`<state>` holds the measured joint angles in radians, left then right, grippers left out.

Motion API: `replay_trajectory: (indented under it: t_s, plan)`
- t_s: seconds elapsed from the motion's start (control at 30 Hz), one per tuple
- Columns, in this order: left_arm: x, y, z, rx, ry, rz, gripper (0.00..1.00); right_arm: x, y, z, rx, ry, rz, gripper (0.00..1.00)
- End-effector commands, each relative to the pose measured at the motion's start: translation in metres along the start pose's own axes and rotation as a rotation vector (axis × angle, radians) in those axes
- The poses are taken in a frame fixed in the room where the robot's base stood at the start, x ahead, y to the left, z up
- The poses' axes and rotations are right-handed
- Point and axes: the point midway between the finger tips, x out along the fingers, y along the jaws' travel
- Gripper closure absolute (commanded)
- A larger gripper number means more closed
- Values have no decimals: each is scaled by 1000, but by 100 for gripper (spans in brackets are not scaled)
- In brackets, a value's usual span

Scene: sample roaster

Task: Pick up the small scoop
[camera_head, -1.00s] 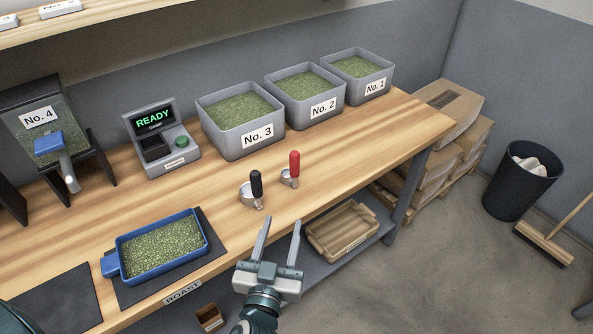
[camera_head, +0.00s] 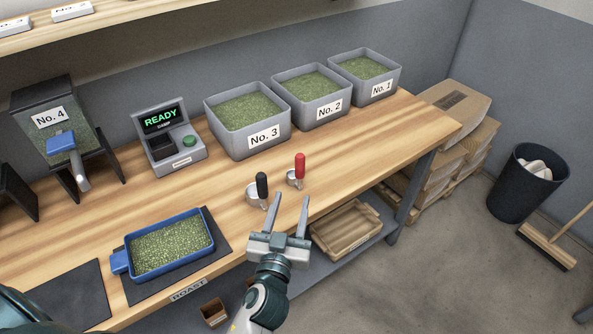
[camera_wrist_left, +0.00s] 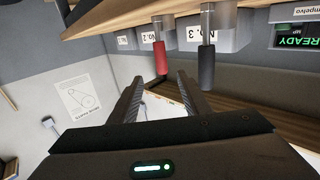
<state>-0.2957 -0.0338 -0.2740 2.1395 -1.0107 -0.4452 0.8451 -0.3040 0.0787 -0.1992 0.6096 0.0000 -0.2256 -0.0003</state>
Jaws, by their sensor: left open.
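Two scoops stand near the front edge of the wooden bench. The one with the red handle (camera_head: 299,166) has the smaller-looking metal cup; the one with the black handle (camera_head: 262,186) looks larger and is to its left. Both handles point up. My left gripper (camera_head: 291,198) is open and empty at the bench's front edge, just short of the scoops. In the left wrist view, the red handle (camera_wrist_left: 160,56) lies ahead, between the lines of the two fingers. The black handle (camera_wrist_left: 206,62) is beyond the right finger there. My right gripper is not seen.
Bins No. 3 (camera_head: 246,120), No. 2 (camera_head: 312,97) and No. 1 (camera_head: 365,77) stand behind the scoops. A blue tray of beans (camera_head: 118,262) lies on a dark mat at left. A wooden crate (camera_head: 347,232) is on the lower shelf. The bench right of the scoops is clear.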

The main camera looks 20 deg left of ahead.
Motion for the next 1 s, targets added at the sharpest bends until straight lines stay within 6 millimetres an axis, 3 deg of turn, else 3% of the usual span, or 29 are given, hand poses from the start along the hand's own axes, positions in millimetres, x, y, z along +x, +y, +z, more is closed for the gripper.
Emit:
replay_trajectory:
  t_s: [0.2, 0.33, 1.0]
  plan:
    - [39, 0, -4, 3, 2, 0, 57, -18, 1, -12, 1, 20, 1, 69]
    - [54, 0, -2, 1, 1, 0, 57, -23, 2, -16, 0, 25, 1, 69]
    - [73, -2, -1, 2, 0, -1, 57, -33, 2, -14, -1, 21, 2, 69]
